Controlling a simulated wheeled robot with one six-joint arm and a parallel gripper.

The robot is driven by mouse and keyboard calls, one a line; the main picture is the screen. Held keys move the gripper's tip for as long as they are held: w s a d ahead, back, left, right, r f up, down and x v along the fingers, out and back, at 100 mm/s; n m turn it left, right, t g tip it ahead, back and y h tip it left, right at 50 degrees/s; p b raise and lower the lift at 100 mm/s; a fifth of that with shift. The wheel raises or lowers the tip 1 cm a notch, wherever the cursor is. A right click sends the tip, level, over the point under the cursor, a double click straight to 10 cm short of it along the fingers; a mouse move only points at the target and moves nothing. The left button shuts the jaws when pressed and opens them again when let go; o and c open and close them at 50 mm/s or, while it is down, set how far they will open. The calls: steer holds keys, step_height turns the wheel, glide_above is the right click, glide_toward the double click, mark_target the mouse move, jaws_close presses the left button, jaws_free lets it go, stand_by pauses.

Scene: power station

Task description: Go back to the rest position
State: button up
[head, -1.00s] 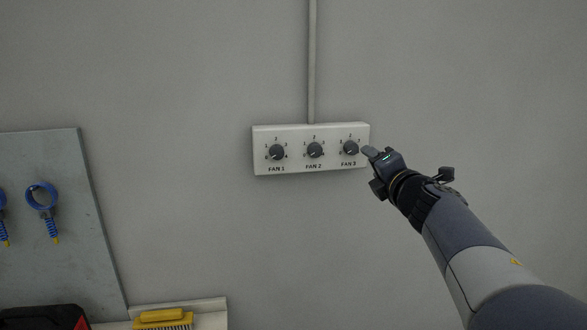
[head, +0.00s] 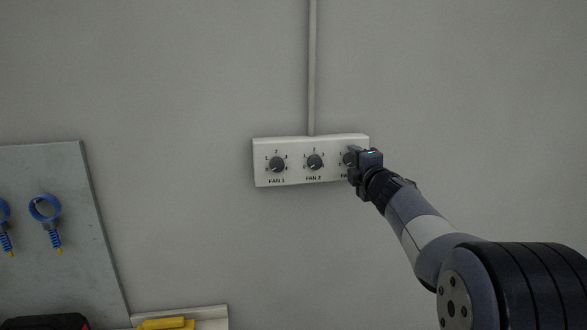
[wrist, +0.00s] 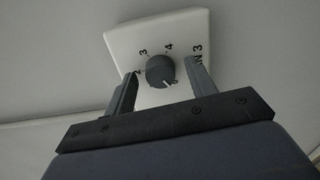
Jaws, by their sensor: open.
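My gripper (head: 355,160) is in front of the right end of the white fan panel in the head view and covers most of the FAN 3 knob there. In the wrist view my gripper (wrist: 160,95) is open, with one finger on each side of the FAN 3 knob (wrist: 160,70). The knob is dark and round with a pale pointer line. A gap shows between it and the fingers, and nothing is held. I cannot tell how far the fingertips are from the panel.
The white panel (head: 295,180) is fixed to a grey wall, with the FAN 1 knob (head: 277,164) and FAN 2 knob (head: 314,162) to the left. A conduit (head: 312,70) runs up from it. A tool board (head: 60,240) and a yellow brush (head: 165,324) are at lower left.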

steer(key=m+p, duration=0.1)
steer(key=m, duration=0.2)
steer(key=shift+r+m, duration=0.1)
steer(key=shift+m, duration=0.2)
steer(key=m+p, duration=0.1)
steer(key=m, duration=0.3)
steer(key=shift+p, duration=0.35)
steer(key=m+p, duration=0.1)
steer(key=m, duration=0.3)
steer(key=shift+m+p, duration=0.3)
steer(key=shift+p, duration=0.05)
steer(key=shift+f+m+p, duration=0.2)
steer(key=shift+m+p, duration=0.35)
steer(key=shift+m, duration=1.15)
steer(key=shift+a, duration=0.1)
